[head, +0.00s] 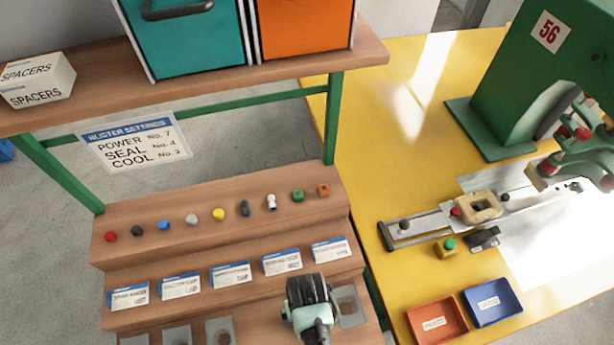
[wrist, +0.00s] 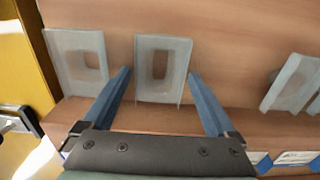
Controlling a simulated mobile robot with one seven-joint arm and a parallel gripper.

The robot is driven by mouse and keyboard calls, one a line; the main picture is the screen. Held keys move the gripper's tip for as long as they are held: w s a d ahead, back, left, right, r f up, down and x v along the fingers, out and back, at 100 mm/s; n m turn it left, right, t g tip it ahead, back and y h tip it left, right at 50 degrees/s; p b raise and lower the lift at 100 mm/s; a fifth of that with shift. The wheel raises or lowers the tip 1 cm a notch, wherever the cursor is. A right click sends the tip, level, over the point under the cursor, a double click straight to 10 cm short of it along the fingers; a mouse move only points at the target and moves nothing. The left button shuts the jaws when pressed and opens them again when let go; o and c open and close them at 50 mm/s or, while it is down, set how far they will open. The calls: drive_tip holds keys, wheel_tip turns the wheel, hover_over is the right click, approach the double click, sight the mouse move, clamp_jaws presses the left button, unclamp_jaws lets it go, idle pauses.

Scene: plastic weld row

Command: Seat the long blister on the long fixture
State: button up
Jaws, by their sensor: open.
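Several clear blisters with an oblong recess lie on the lowest tier of the wooden rack. In the wrist view, one blister (wrist: 148,88) lies between the fingers of my open gripper (wrist: 160,72), with a gap on each side. A second blister (wrist: 80,62) lies to its left and others (wrist: 291,85) at the right edge. I cannot tell which is the long one. In the head view, my gripper (head: 308,292) is over the lowest tier, beside a blister (head: 352,318); its fingers are hidden. A tan fixture block (head: 478,207) with an opening sits on the slide rail; its type is unclear.
A green press (head: 520,90) stands on the yellow table (head: 390,110). Red (head: 436,322) and blue (head: 492,302) trays lie at its front. Small coloured parts (head: 219,214) and cards (head: 231,274) line the upper tiers. A shelf (head: 110,85) with bins overhangs the back.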

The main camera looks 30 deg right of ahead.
drive_tip(key=c, duration=0.8)
drive_tip(key=shift+r+p, duration=2.25)
drive_tip(key=shift+p, duration=0.2)
